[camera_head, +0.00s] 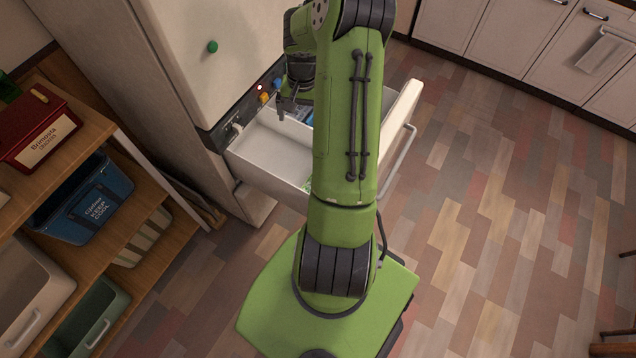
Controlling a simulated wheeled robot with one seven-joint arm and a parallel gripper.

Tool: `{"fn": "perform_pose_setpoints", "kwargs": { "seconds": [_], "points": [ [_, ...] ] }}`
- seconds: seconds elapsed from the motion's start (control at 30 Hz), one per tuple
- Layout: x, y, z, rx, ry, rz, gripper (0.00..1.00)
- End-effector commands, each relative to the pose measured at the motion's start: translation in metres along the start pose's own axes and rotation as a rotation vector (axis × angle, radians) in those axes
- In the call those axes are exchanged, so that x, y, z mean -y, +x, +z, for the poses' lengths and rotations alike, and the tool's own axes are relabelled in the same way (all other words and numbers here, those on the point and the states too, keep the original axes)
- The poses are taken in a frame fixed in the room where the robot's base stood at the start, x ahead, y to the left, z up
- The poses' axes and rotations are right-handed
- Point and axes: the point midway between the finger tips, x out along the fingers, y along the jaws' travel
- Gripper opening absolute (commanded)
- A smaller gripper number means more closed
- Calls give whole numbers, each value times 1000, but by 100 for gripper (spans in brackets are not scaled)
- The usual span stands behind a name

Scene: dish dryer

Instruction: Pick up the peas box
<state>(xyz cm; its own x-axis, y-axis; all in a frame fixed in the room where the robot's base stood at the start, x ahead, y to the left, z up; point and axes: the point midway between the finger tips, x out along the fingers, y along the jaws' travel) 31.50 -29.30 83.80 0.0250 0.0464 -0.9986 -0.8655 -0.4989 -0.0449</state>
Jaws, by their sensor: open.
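No box can be clearly made out as the peas box. The pulled-out white drawer (268,150) below the cabinet holds a small green printed patch (308,185), mostly covered by my arm. A bluish patch (309,117) shows farther back in the drawer, also partly covered. Either could be part of a box; I cannot tell which. My gripper (289,110) is small and dark in this view, over the back part of the drawer near its divider. It is open, and I see nothing between its fingers.
The drawer's front panel with a handle (399,160) stands out to the right. The tall white cabinet (190,60) rises behind. At left, a wooden shelf holds a red box (35,130), a blue bin (85,205) and other bins. The tiled floor (500,230) at right is clear.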

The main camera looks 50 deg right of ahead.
Motion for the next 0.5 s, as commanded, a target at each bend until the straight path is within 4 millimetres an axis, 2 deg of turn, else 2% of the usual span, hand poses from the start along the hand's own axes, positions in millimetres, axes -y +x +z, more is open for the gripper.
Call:
{"fn": "perform_pose_setpoints", "kwargs": {
  "seconds": [0.03, 0.1, 0.2, 0.33, 0.5],
  "points": [
    [-20, 36, -8, 42, 87, -27, 100],
    [-44, 77, -16, 84, 206, -66, 100],
    [-72, 125, -20, 131, 353, -118, 100],
    [-91, 159, -18, 164, 466, -157, 100],
    [-91, 184, -15, 174, 486, -164, 100]
  ]
}}
